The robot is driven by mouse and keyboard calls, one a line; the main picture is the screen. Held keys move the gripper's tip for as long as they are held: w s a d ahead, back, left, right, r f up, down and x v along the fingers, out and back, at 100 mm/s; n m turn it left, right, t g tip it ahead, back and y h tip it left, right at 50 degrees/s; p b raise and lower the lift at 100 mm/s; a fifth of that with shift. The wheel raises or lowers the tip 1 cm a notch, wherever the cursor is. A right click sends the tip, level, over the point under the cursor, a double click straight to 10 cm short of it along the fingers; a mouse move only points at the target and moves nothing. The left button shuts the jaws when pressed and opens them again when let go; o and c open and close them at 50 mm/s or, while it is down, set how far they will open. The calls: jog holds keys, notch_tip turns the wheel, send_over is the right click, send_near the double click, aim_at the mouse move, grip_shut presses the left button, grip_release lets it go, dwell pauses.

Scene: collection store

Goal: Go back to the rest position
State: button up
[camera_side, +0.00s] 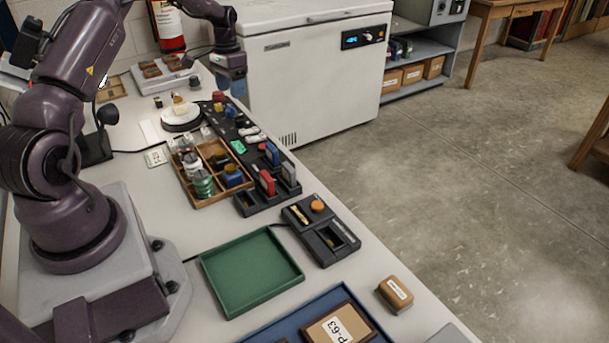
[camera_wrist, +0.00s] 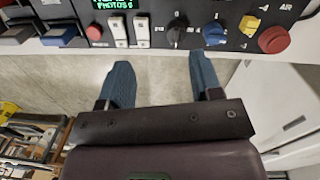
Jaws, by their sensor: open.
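My gripper (camera_side: 236,86) is at the back end of the bench in the side view, raised above the black control panel (camera_side: 228,122). In the wrist view my gripper (camera_wrist: 162,76) shows two blue fingers spread apart with nothing between them. The side view does not clearly show the gap between the fingers.
A wooden compartment tray (camera_side: 212,150) with small bottles stands beside the panel. A green tray (camera_side: 250,262), a black two-part unit (camera_side: 322,228) and a small brown box (camera_side: 395,294) lie nearer the front. A white chest freezer (camera_side: 310,85) stands close behind my gripper.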

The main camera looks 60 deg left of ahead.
jog(key=s+d+r+n, duration=0.1)
jog(key=s+d+r, duration=0.1)
jog(key=d+r, duration=0.8)
jog(key=s+d+r+m+t, duration=0.1)
jog(key=s+d+r, duration=0.3)
jog(key=d, duration=0.4)
jog(key=s+d+r+m+t, duration=0.1)
jog(key=s+d+r+t, duration=0.2)
jog(key=s+d, duration=0.4)
jog(key=s+d+r+m+t, duration=0.1)
jog(key=s+d+r, duration=0.3)
jog(key=d, duration=0.6)
jog(key=shift+s+d+r+t+y, duration=0.3)
jog(key=shift+s+r+t, duration=0.1)
jog(key=shift+s+t, duration=0.25)
